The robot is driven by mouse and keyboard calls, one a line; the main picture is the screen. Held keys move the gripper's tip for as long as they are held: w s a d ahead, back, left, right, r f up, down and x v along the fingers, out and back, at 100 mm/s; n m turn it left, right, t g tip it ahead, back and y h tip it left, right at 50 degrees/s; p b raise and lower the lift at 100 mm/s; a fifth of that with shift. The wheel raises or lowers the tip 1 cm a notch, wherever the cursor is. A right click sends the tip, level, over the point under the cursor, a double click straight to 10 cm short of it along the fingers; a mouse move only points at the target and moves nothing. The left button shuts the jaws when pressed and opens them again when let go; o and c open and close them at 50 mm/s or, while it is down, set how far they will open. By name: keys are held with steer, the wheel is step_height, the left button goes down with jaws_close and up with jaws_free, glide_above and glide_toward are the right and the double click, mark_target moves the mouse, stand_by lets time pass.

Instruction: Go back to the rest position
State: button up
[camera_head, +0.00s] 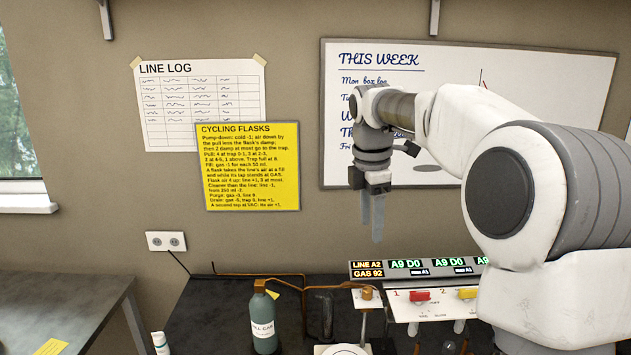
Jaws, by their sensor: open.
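My gripper (372,226) hangs from my arm, right of the picture's middle, with its fingers pointing down. It is open, seen nearly side-on, and nothing shows between its fingers. It is in the air above the dark bench (215,318), in front of the wall and the whiteboard's (460,68) left part. My arm's white links fill the right side and hide part of the whiteboard and the bench's right end.
Below my gripper stand a display bar (415,268), a white panel with a red tap (420,296) and a yellow tap (466,293), and copper piping (300,290). A grey-green gas bottle (264,322) stands to their left. A yellow note (250,165) hangs on the wall.

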steer(key=s+f+m+t+b, duration=0.1)
steer(key=s+f+m, duration=0.1)
steer(key=s+m, duration=0.4)
steer(key=s+d+f+m+t+b, duration=0.1)
steer(key=s+f+m+t, duration=0.1)
steer(key=s+m, duration=0.5)
steer(key=s+f+m+t+b, duration=0.1)
steer(key=s+f+m, duration=0.3)
steer(key=s, duration=1.2)
steer(key=shift+s+d+m+y, duration=0.2)
steer(key=shift+d+m+y, duration=0.2)
steer(key=shift+m, duration=1.3)
steer(key=shift+f, duration=0.1)
